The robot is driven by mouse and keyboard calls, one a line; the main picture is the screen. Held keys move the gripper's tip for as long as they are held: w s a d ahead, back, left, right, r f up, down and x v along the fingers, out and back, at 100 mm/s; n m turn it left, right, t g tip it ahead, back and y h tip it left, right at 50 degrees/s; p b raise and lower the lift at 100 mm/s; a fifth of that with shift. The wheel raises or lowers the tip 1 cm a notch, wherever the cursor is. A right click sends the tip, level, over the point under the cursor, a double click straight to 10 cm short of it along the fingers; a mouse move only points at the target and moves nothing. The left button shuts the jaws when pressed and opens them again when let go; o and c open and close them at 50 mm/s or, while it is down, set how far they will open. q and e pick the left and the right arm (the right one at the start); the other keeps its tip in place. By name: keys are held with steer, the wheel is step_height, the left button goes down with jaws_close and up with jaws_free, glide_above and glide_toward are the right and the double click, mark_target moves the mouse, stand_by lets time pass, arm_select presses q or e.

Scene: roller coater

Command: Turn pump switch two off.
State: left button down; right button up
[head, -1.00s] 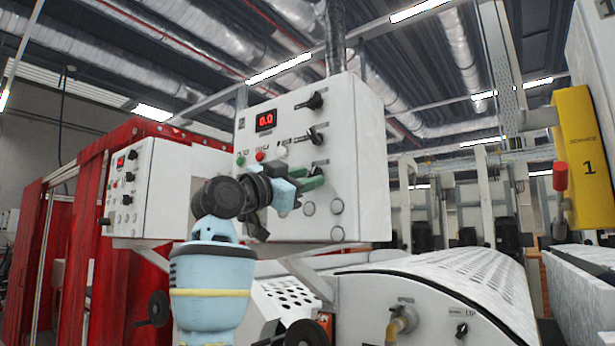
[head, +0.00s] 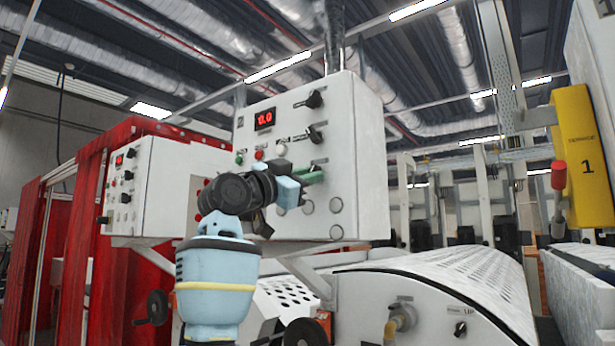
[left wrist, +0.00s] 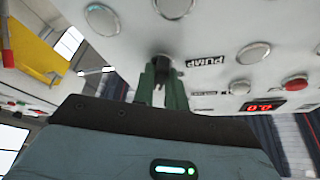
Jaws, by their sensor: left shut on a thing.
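My left gripper (head: 314,176) is at the front of the white control box, below two black rotary knobs. In the left wrist view, its green fingers (left wrist: 161,88) are shut on a dark knob (left wrist: 161,62) beside a label reading PUMP. The fingers and the gripper body hide much of this knob, so I cannot tell its exact setting. The upper black knob (head: 314,98) and the middle black knob (head: 316,135) are free of the gripper. My right gripper is not in view.
The control box (head: 358,150) has a red display (head: 265,119), coloured buttons and round metal caps around the gripper. A second white box (head: 147,190) stands at the left by red curtains (head: 110,270). A perforated machine cover (head: 455,283) lies below right.

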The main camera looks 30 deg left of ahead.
arm_select(q)
steer(key=shift+n, duration=0.3)
steer(key=n+y, duration=0.3)
steer(key=n, duration=0.2)
steer(key=n+y, duration=0.2)
steer(key=n, duration=0.4)
steer(key=n+y, duration=0.3)
steer(key=n, duration=0.2)
steer(key=shift+d+t+y, duration=0.3)
steer(key=shift+d, duration=0.05)
steer(key=shift+f+n, duration=0.1)
steer(key=shift+n, duration=0.5)
steer(key=c, duration=1.4)
jaws_free()
steer(key=shift+c, duration=0.2)
steer(key=a+v, duration=0.1)
steer(key=v, duration=0.6)
steer(key=shift+s+d, duration=0.4)
steer(key=shift+d, duration=0.15)
